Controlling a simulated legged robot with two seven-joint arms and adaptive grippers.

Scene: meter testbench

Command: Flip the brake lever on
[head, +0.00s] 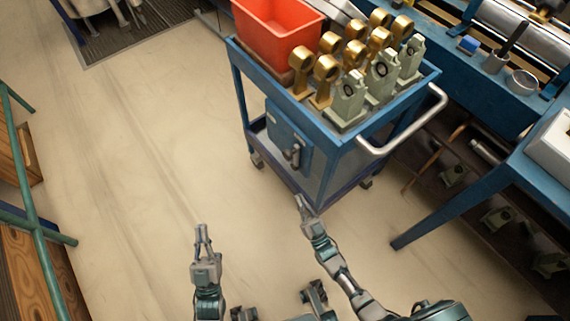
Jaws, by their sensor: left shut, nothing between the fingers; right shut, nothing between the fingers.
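A blue cart (233,75) stands at the upper middle of the head view. A small grey lever-like part (292,155) is on the front of a blue box (283,128) on the cart's near side; I cannot tell for sure that it is the brake lever, or which way it is set. My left gripper (202,234) is shut and empty over the bare floor, lower left of the cart. My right gripper (301,203) is shut and empty, below the lever-like part in the picture and near the cart's lower edge, apart from the lever.
The cart carries a red bin (270,35) and several gold and grey-green metal parts (347,97), with a silver push handle (408,130) on its right. A blue workbench (485,195) is at the right. Green railing (22,160) is at the left. The floor (140,140) left of the cart is clear.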

